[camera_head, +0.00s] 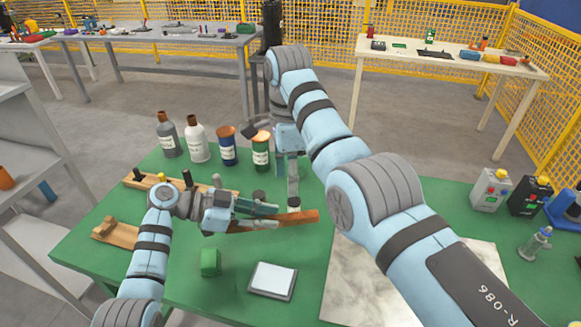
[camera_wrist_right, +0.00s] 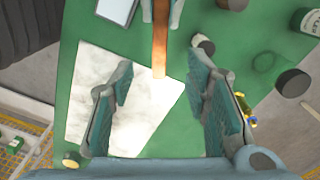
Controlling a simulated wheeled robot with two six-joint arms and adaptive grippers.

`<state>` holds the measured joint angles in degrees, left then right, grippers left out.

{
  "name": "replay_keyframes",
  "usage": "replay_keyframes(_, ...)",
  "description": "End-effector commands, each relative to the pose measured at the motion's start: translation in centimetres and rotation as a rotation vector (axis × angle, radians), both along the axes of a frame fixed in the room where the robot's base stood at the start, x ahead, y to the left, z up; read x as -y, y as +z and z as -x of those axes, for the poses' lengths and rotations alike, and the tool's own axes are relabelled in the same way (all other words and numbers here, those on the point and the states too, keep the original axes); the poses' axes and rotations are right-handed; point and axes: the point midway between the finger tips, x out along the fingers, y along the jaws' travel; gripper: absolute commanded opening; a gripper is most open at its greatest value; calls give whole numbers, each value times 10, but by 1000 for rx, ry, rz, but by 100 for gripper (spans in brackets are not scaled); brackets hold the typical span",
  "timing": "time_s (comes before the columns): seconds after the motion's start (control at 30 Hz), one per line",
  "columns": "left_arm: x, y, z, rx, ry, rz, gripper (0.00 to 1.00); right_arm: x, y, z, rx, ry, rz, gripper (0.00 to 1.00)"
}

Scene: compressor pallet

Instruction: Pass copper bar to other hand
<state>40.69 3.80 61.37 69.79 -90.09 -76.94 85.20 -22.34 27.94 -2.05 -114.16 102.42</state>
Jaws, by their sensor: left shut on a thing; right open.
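The copper bar (camera_head: 300,216) is a long brown-orange strip held level above the green table. My left gripper (camera_head: 272,215) is shut on it, and the bar's free end sticks out to the right. In the right wrist view the copper bar (camera_wrist_right: 160,45) comes down from the top edge, with the left gripper's fingers (camera_wrist_right: 160,12) on either side of it. My right gripper (camera_wrist_right: 162,90) is open and empty, its fingers spread wide. The bar's end lies in line with the gap between them; contact is not visible. In the head view the right gripper hangs down just behind the bar.
Several bottles (camera_head: 197,140) stand at the table's back left. A wooden peg rack (camera_head: 140,185), a green block (camera_head: 209,262) and a white-topped tray (camera_head: 272,281) lie nearby. A marble slab (camera_head: 350,290) is at front right.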

Motion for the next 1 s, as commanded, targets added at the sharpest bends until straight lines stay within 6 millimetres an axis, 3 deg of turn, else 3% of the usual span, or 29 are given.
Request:
replay_keyframes(0.4, 0, 1, 0, 1, 0, 1, 0, 1, -93, 1, 1, 1, -3, 43)
replay_keyframes(0.53, 0, 1, 0, 1, 0, 1, 0, 1, -106, 0, 2, 1, -4, 43)
replay_keyframes(0.77, 0, 1, 0, 1, 0, 1, 0, 1, -107, 0, 3, 1, -5, 43)
replay_keyframes(1.0, 0, 1, 0, 1, 1, 1, 0, 1, -107, 0, 3, 1, -5, 8)
